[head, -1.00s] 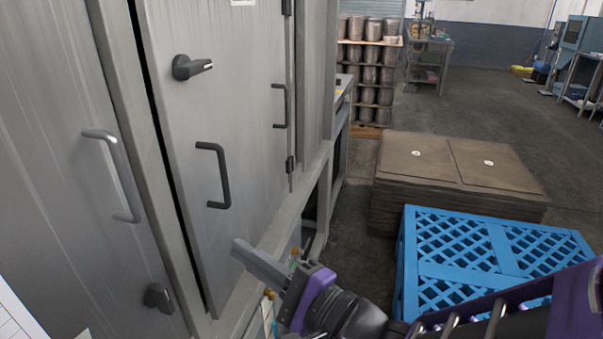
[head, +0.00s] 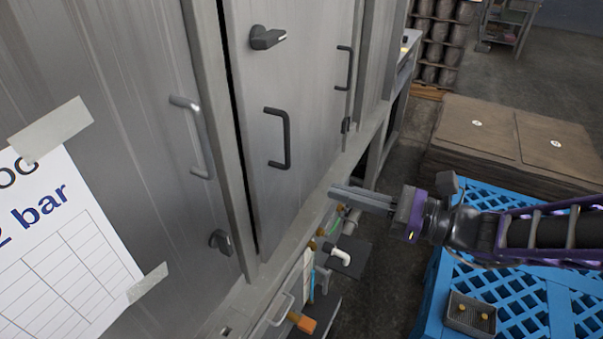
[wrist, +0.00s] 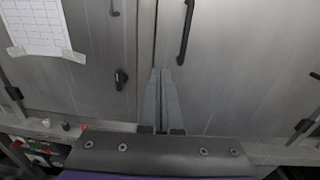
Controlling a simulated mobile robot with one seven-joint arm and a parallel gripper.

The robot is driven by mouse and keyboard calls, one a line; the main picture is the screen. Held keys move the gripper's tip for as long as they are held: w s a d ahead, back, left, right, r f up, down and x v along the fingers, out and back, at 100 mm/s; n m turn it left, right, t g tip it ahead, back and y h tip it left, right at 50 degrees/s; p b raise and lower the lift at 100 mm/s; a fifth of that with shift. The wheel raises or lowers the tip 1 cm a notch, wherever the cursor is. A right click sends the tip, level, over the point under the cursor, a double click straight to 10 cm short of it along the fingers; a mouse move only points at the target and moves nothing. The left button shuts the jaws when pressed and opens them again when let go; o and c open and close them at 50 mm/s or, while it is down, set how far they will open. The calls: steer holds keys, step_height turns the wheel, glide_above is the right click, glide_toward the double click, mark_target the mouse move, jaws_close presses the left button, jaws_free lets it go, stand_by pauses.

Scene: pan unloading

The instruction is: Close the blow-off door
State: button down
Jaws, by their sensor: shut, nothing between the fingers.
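The grey metal door (head: 300,80) stands in the cabinet front in the head view. It has a black U handle (head: 277,138) and a black turn latch (head: 268,38) above it. A narrow dark gap runs down its left edge; I cannot tell whether the door is fully flush. My gripper (head: 333,190) is shut and empty, in front of the cabinet, to the lower right of the handle. In the wrist view its fingers (wrist: 163,72) point up towards the seam between the two panels, and the door handle (wrist: 186,32) shows just above to the right.
The left panel (head: 110,80) has a grey handle (head: 192,135), a lower latch (head: 220,242) and a taped paper sheet (head: 60,250). Pipes and valves (head: 340,255) sit below. A blue pallet (head: 510,300) and brown stacked boards (head: 510,140) stand to the right.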

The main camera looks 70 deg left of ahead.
mark_target(256, 168)
steer(key=x, duration=1.3)
steer(key=shift+s+a, duration=0.15)
steer(key=shift+a, duration=0.05)
